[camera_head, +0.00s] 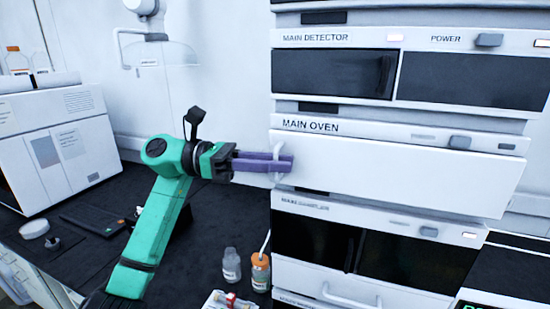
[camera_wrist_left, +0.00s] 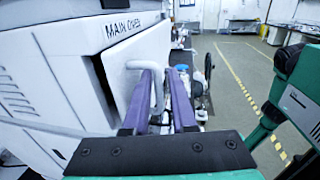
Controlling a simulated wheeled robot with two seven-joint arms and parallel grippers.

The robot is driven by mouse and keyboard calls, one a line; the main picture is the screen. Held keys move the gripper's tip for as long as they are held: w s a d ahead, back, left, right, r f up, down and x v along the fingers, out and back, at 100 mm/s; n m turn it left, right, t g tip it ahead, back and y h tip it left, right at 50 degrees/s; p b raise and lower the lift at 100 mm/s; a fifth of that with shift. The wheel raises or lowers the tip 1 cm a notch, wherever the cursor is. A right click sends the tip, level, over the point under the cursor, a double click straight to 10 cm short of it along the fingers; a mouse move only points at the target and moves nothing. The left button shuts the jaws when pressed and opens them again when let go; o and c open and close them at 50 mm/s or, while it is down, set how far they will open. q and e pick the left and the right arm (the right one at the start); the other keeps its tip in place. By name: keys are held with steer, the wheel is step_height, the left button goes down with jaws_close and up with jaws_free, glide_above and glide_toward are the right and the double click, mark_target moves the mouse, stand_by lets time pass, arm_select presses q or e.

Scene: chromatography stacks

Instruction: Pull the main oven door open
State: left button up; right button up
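The main oven (camera_head: 395,165) is a white unit in the middle of the stack, labelled "MAIN OVEN". Its door (camera_head: 410,175) is a white panel with a pale, curved handle (camera_head: 279,165) at its left end. In the left wrist view a dark gap shows beside the door (camera_wrist_left: 128,65), so it looks slightly ajar. My left gripper (camera_head: 290,163) has its purple fingers either side of the handle. The wrist view shows the handle (camera_wrist_left: 157,90) between the narrowly spaced fingers, which look shut on it. My right gripper is not in view.
The main detector (camera_head: 346,75) is above the oven and another dark-fronted unit (camera_head: 400,258) below. A clear bottle (camera_head: 231,266) and an orange-capped bottle (camera_head: 261,274) stand on the black bench below the gripper. A white instrument (camera_head: 60,145) stands at left. The wrist view shows open floor (camera_wrist_left: 235,75).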

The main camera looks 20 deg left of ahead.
arm_select(q)
steer(key=shift+w+f, duration=0.1)
steer(key=shift+w, duration=0.05)
jaws_close()
stand_by(1.1)
